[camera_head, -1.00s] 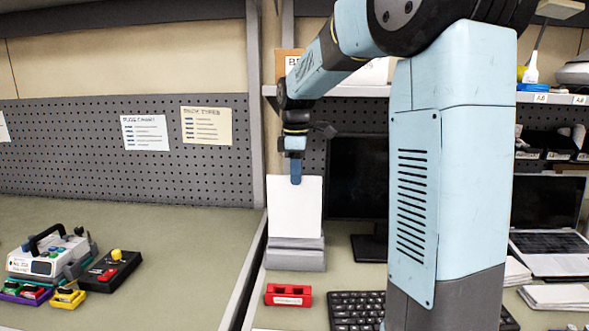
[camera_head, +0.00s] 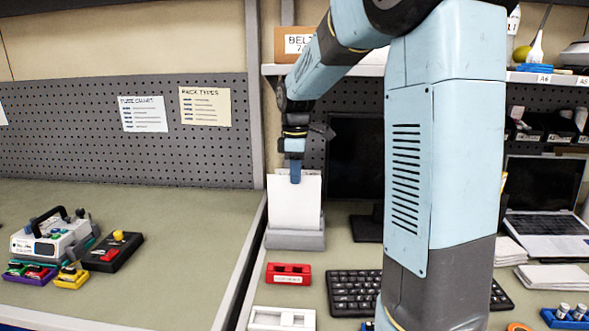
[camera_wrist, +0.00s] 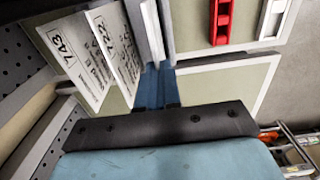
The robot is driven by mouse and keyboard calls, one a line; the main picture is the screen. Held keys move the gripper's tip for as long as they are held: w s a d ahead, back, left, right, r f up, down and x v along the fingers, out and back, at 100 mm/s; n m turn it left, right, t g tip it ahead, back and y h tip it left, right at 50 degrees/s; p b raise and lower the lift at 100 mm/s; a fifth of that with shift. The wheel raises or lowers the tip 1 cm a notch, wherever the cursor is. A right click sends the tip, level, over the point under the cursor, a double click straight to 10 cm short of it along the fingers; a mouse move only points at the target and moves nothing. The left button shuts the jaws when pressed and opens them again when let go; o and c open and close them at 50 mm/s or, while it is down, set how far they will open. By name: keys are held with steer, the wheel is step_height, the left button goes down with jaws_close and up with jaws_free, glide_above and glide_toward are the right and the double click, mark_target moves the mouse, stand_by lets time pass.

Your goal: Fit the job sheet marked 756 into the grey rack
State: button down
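The grey rack (camera_head: 296,240) stands on the bench below my arm. A white job sheet (camera_head: 296,207) stands upright at it, its lower edge meeting the rack's top. My gripper (camera_head: 295,177) points down at the sheet's top edge, and its blue fingers overlap that edge. In the wrist view the blue fingers (camera_wrist: 157,88) look close together on a thin sheet seen edge-on; its mark is hidden. Left of the fingers, a sheet marked 743 (camera_wrist: 66,52) and another sheet (camera_wrist: 112,50), seemingly marked 722, stand side by side. I cannot read 756 anywhere.
A red holder (camera_head: 288,273) and a white holder (camera_head: 282,319) lie in front of the rack. A dark monitor (camera_head: 355,170) stands close behind on the right, and a keyboard (camera_head: 350,290) lies right of the holders. The left bench is mostly clear.

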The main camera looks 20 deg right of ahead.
steer(key=shift+f, duration=1.85)
steer(key=c, duration=1.3)
jaws_free()
steer(key=shift+o, duration=0.2)
step_height(320, 180, up, 14)
steer(key=shift+f, duration=0.15)
